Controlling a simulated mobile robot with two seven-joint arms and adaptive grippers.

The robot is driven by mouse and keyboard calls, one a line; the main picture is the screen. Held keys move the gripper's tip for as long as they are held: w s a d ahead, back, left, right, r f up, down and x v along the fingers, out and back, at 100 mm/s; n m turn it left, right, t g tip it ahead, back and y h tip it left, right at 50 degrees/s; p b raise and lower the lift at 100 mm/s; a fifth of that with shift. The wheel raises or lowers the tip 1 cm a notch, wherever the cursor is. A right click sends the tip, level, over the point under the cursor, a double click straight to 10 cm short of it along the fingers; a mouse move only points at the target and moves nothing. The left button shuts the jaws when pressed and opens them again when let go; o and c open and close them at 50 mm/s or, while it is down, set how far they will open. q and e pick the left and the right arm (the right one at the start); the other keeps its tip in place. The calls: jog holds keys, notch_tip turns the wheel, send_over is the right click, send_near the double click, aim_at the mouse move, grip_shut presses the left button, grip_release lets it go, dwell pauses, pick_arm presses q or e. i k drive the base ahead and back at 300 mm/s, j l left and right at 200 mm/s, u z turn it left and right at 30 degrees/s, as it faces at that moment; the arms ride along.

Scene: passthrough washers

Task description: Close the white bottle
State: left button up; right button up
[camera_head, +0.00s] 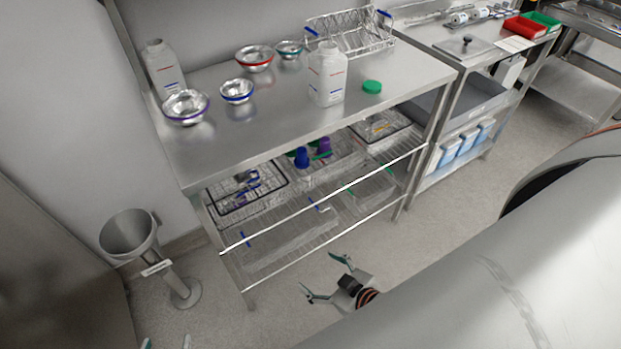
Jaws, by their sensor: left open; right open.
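A white bottle (327,78) stands upright on the steel table, its neck without a cap. A green cap (372,87) lies on the table just right of it, apart from it. A second, greyer bottle (164,70) stands at the table's back left, also without a visible cap. My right gripper (322,275) is open and empty, low in front of the table and well away from the bottle. My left gripper (167,343) shows only its two spread fingertips at the bottom edge. It is open; the rest is out of frame.
Several steel bowls (237,91) with coloured rims stand left of the white bottle. A wire basket (350,36) stands behind it. Wire shelves with trays (275,235) are under the steel table (285,122). A steel funnel-shaped bin (128,233) stands on the floor at left.

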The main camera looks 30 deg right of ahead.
aim_at(327, 66)
jog(key=z, duration=1.3)
